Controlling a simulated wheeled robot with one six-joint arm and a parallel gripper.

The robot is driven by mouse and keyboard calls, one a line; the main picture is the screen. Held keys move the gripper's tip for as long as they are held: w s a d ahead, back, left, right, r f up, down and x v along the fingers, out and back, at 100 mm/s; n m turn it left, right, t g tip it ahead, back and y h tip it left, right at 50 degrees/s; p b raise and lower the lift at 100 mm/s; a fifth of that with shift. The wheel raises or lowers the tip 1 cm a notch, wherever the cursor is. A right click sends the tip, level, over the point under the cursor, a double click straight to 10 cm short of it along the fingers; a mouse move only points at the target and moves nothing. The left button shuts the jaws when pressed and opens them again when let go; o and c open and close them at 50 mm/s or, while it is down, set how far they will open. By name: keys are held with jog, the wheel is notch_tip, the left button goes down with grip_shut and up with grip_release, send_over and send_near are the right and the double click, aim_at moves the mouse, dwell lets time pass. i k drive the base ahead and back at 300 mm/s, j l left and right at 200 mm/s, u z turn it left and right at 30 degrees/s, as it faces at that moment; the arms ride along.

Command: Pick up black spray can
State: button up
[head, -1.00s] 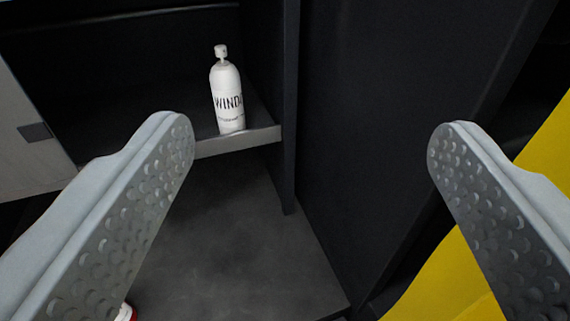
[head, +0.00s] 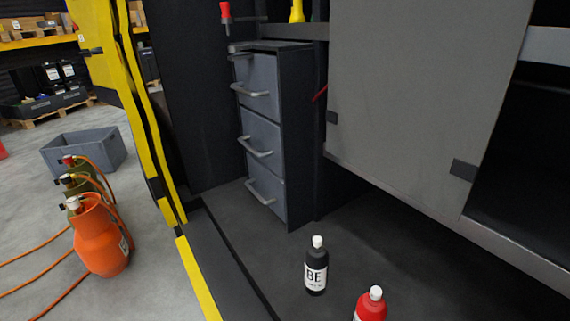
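A grey drawer cabinet (head: 262,125) stands behind the can. A grey panel (head: 410,100) hangs at upper right. A yellow-edged sill (head: 197,280) bounds the bay on the left. Outside are an orange gas cylinder (head: 100,240) with hoses and a grey crate (head: 85,155).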

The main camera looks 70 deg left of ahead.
aim_at(316, 259)
jog(key=u, duration=1.4)
